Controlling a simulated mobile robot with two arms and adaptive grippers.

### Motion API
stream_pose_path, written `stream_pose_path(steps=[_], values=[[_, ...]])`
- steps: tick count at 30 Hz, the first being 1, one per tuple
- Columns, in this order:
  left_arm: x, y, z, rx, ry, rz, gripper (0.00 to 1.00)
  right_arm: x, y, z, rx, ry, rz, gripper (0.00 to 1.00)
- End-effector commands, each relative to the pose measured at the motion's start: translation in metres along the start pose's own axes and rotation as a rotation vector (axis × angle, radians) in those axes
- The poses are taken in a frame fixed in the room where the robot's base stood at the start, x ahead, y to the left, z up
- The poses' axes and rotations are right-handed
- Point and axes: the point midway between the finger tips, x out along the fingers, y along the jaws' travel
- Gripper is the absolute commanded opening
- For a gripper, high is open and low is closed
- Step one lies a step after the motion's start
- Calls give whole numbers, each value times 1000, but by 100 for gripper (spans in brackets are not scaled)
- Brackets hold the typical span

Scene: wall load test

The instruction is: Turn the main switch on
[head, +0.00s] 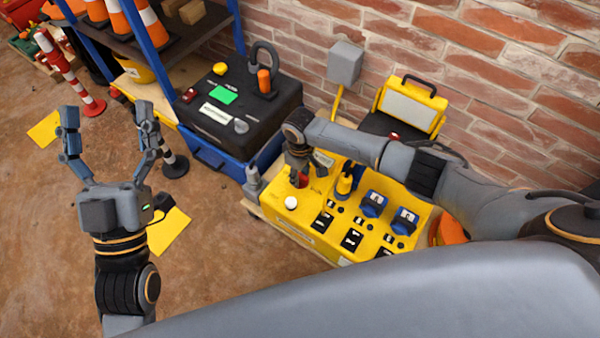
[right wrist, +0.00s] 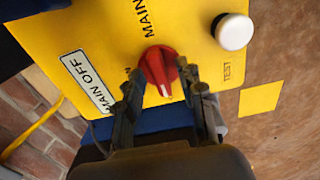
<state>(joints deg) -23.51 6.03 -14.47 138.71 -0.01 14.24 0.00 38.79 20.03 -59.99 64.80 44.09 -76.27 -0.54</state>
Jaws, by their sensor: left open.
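The main switch is a red rotary knob (right wrist: 157,64) on the yellow panel (right wrist: 105,30). Its white mark points towards the bottom of the right wrist view. A white "MAIN OFF" label (right wrist: 88,82) lies to its left. My right gripper (right wrist: 160,72) has a fingertip on each side of the knob and appears shut on it. In the head view my right gripper (head: 301,172) reaches down over the panel's far left corner, partly covering the red knob. My left gripper (head: 108,112) is open and empty above the floor at the left.
A white button (head: 291,202) marked "TEST" sits beside the knob. Blue sockets (head: 373,204) and black switches (head: 322,221) fill the panel's right part. A black-topped blue case (head: 272,107) stands behind, near the brick wall (head: 480,60).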

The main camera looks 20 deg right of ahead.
Motion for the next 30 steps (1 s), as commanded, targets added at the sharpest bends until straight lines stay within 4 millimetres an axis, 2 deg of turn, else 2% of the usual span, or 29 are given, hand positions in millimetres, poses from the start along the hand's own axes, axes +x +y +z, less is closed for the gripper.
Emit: stream_pose_path(steps=[1, 6, 14, 17, 20, 24, 30], values=[[0, 0, 0, 0, -1, 0, 82, 0, 0, 0, 0, 0, 0, 32], [0, 0, 0, 0, -1, 0, 82, 0, 0, 0, 0, 0, 0, 0], [1, 0, 1, 1, -8, 0, 82, -1, 0, 0, 5, 0, 0, 0], [1, -1, 9, 2, -57, -3, 82, -1, 0, 0, 17, 0, 0, 0], [0, -3, 23, 5, -138, -6, 82, -2, 0, 0, 40, 0, 0, 0], [-6, -7, 51, 12, -310, -14, 82, -3, -1, 0, 92, 0, -2, 0], [-37, -16, 100, 22, -648, -33, 82, -4, -1, 0, 198, -2, -2, 0]])
